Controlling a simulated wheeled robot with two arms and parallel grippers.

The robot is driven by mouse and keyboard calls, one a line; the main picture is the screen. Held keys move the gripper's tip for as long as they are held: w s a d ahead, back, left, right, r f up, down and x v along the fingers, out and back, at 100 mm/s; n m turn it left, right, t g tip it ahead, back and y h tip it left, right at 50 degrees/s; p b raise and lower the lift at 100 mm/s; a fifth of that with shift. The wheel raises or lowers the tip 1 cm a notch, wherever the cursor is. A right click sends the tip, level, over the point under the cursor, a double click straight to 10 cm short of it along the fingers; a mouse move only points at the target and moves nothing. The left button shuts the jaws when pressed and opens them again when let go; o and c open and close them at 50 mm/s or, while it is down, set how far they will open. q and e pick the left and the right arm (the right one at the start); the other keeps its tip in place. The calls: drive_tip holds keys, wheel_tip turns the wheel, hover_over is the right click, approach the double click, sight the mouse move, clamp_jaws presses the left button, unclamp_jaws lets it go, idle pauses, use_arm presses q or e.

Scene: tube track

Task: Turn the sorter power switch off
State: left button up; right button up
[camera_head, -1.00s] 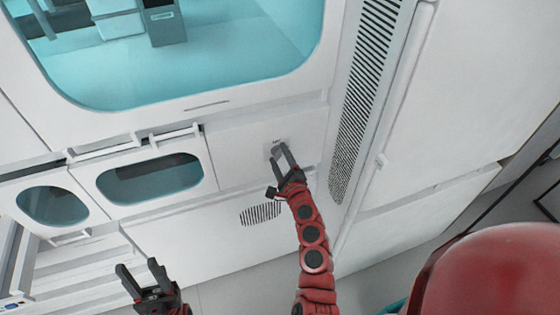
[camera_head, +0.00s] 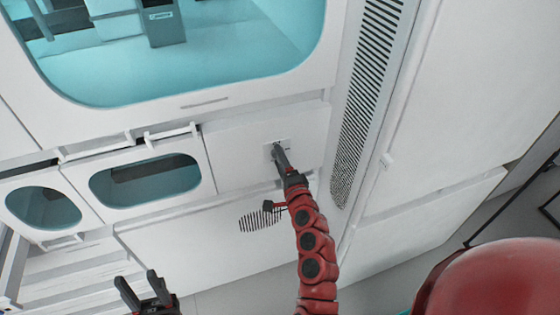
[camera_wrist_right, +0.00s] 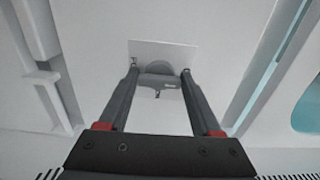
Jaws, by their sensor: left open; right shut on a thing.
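The sorter power switch shows in the right wrist view as a dark grey knob (camera_wrist_right: 158,80) on a pale square plate (camera_wrist_right: 145,52) on the white machine front. My right gripper (camera_wrist_right: 160,74) has one finger on each side of the knob and is shut on it. In the head view my right gripper (camera_head: 279,150) reaches the switch plate (camera_head: 286,145) and its fingers cover most of the knob. A small mark shows below the knob, too small to read. My left gripper (camera_head: 137,281) is open and empty at the lower left, away from the switch.
A large teal window (camera_head: 215,55) is above left of the switch. Two smaller windowed doors, one of them here (camera_head: 146,181), have projecting handles (camera_head: 172,134). A vent strip (camera_head: 368,90) runs to the right, and another vent (camera_head: 262,217) is below. Open shelves (camera_head: 75,268) stand at lower left.

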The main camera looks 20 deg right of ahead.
idle(0.3)
drive_tip(key=o, duration=1.4)
drive_tip(key=shift+s+d+b, duration=0.15)
drive_tip(key=shift+s+b, duration=0.1)
drive_tip(key=shift+s, duration=4.15)
drive_tip(key=shift+s+d+b, duration=0.1)
drive_tip(key=shift+s+b, duration=0.1)
drive_tip(key=shift+s, duration=4.15)
